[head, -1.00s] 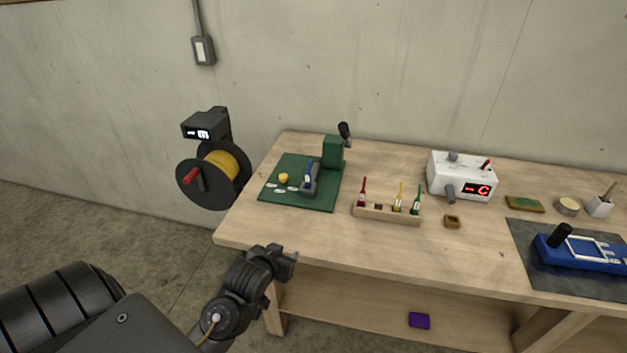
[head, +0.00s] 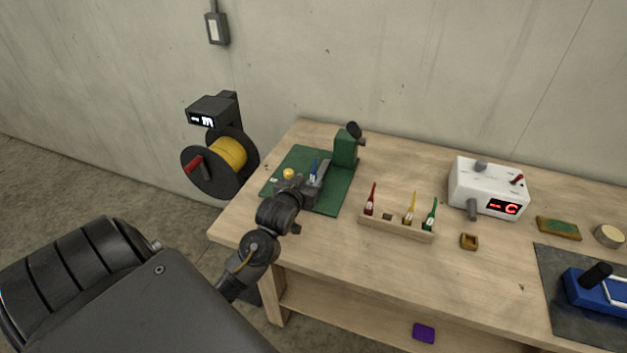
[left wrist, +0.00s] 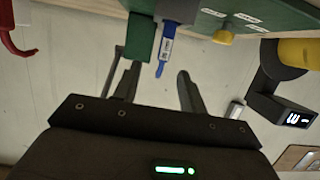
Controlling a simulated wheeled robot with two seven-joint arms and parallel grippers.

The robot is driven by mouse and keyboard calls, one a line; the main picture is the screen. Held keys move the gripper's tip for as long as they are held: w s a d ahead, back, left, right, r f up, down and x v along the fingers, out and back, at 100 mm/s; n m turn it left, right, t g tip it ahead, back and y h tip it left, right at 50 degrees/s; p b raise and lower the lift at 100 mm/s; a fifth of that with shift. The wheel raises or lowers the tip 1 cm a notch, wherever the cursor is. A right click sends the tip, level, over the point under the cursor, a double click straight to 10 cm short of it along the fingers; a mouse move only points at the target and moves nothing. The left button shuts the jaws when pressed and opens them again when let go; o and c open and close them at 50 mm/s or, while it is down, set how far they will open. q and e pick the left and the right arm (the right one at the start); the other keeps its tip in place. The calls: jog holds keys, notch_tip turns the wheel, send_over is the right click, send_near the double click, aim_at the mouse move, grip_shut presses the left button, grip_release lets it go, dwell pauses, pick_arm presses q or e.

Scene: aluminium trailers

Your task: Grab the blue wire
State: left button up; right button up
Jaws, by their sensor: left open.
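The blue wire (head: 313,168), with a white label, stands on a dark holder of the green press-like tool (head: 346,148) on the green mat (head: 334,199). In the left wrist view the blue wire (left wrist: 168,42) hangs into the picture from the top, its tip near the gap between my fingers. My left gripper (head: 300,184) is over the mat, just in front of the wire. In the left wrist view my left gripper (left wrist: 158,72) is open and empty, with fingers on either side of the wire's tip. My right gripper is in no view.
A wooden rack (head: 395,227) with red, yellow and green wires stands right of the mat. A white box (head: 489,187) with a red display is farther right. A yellow knob (head: 288,173) is on the mat. A yellow spool (head: 232,155) hangs left of the table.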

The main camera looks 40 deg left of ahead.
aim_at(312, 175)
pick_arm(q)
jog(key=x, duration=0.3)
jog(key=shift+w+f, duration=0.2)
jog(key=shift+w, duration=0.15)
jog(key=shift+a+r, duration=0.1)
jog(key=shift+w+a+p, duration=0.15)
jog(key=shift+w+p, duration=0.05)
jog(key=shift+p, duration=0.35)
jog(key=x, duration=0.2)
jog(key=p+x, duration=0.1)
jog(key=x, duration=0.1)
jog(key=shift+a+f, duration=0.2)
jog(key=shift+f, duration=0.25)
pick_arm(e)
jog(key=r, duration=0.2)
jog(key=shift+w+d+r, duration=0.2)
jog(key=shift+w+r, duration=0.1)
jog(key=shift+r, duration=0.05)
pick_arm(q)
jog(key=shift+c, duration=0.4)
grip_shut()
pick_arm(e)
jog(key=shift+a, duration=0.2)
